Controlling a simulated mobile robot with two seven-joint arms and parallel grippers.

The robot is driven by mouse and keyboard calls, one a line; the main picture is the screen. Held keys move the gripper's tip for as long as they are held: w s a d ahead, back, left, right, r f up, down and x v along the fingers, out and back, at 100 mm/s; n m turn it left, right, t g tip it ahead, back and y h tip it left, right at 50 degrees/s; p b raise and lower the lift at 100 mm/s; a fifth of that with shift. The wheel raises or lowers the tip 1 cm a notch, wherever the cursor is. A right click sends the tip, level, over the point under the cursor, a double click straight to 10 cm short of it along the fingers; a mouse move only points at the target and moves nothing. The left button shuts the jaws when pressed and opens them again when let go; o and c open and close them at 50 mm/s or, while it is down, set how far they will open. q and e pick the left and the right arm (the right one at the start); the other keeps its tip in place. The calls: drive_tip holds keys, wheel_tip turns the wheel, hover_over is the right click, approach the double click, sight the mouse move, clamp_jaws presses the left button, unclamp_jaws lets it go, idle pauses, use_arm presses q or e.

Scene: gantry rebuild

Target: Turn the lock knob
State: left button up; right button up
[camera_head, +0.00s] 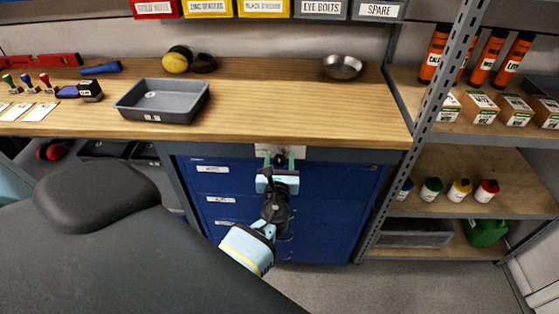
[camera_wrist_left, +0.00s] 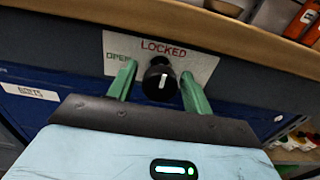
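The lock knob (camera_wrist_left: 160,80) is round and black with a white mark that stands about upright in the left wrist view. It sits on a white plate (camera_wrist_left: 205,65) with red LOCKED above the knob and green OPEN to its left. The plate (camera_head: 297,151) also shows in the head view, under the bench edge above the blue drawers. My left gripper (camera_wrist_left: 159,70) has its two green fingers apart, one on each side of the knob, with small gaps visible. It also shows in the head view (camera_head: 279,162), in front of the plate. My right gripper is not in view.
The wooden bench top (camera_head: 290,105) overhangs the blue drawer cabinet (camera_head: 335,195). A metal shelf post (camera_head: 432,115) rises at the right. Floor right of my arm is clear.

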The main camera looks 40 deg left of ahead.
use_arm(q)
drive_tip(key=c, duration=0.8)
